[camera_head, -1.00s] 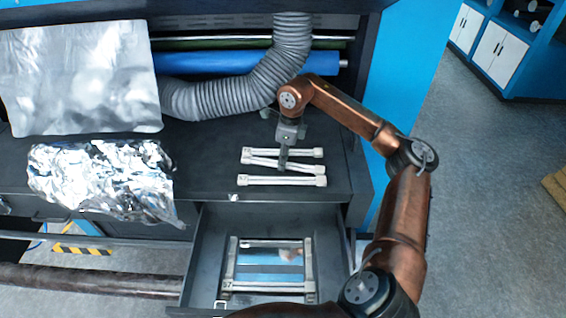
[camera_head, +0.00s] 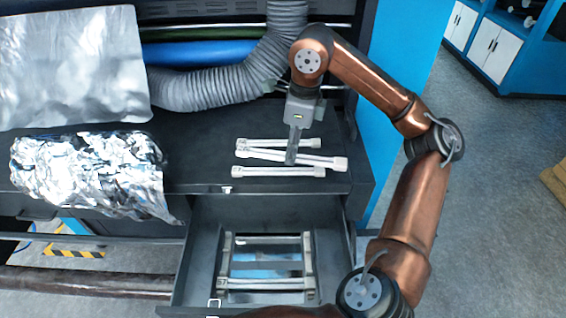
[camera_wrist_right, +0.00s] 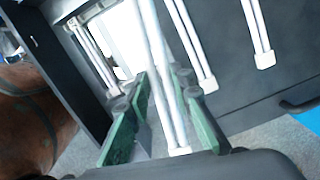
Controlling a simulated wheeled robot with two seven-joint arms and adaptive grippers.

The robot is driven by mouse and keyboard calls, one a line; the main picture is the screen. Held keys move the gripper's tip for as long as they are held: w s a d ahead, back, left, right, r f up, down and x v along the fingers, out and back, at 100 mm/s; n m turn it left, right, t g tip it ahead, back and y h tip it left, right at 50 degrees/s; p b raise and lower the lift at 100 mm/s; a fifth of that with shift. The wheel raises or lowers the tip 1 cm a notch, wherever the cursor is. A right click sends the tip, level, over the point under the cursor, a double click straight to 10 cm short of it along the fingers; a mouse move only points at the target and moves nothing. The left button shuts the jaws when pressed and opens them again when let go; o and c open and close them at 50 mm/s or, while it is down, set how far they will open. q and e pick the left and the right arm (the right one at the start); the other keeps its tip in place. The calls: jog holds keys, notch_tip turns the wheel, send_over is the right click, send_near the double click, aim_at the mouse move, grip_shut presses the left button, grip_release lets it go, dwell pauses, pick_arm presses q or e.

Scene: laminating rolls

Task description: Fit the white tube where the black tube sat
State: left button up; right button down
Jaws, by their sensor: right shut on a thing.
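Several white tubes with square end caps are in view. On the dark worktop (camera_head: 200,150) lie a rear tube (camera_head: 285,143) and a front tube (camera_head: 280,172). My right gripper (camera_head: 292,160) is shut on a middle white tube (camera_head: 322,160), which lies slantwise between them and seems slightly raised. In the wrist view this tube (camera_wrist_right: 165,90) runs between the green fingers of the right gripper (camera_wrist_right: 160,95). More white tubes, one of them at the front (camera_head: 265,284), form a frame in the open drawer. I see no black tube. My left gripper is out of view.
The open drawer (camera_head: 197,270) lies below the worktop's front edge. Crumpled foil (camera_head: 90,175) and a silver sheet (camera_head: 70,65) are at left. A grey ribbed hose (camera_head: 210,88) and a blue roll (camera_head: 200,53) stand behind. A dark bar (camera_head: 90,282) is at lower left.

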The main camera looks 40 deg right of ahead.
jog(key=shift+s+a, duration=0.15)
jog(key=shift+s, duration=0.05)
jog(key=s+a+f+n, duration=0.1)
jog(key=s+a+f, duration=0.5)
jog(key=a+f, duration=0.3)
jog(key=s+a+f+n, duration=0.1)
jog(key=s+a+f, duration=0.5)
jog(key=a+f, duration=0.3)
jog(key=w+d+f+p, duration=0.1)
jog(key=w+d+f, duration=0.1)
jog(key=w, duration=0.1)
jog(key=w+d+f+p, duration=0.1)
jog(key=w+d+f, duration=0.1)
jog(key=w+f, duration=0.1)
jog(key=w+d+f+p, duration=0.2)
jog(key=w, duration=0.1)
jog(key=shift+w+d+f, duration=0.3)
jog(key=shift+w+d, duration=0.05)
jog(key=shift+d, duration=0.05)
jog(key=shift+w+d+f, duration=0.25)
jog(key=shift+w+f, duration=0.05)
jog(key=shift+f, duration=0.2)
notch_tip(320, 180, down, 3)
jog(key=shift+w+p, duration=0.15)
jog(key=shift+p, duration=0.8)
jog(key=shift+d+f, duration=0.1)
jog(key=shift+f, duration=0.1)
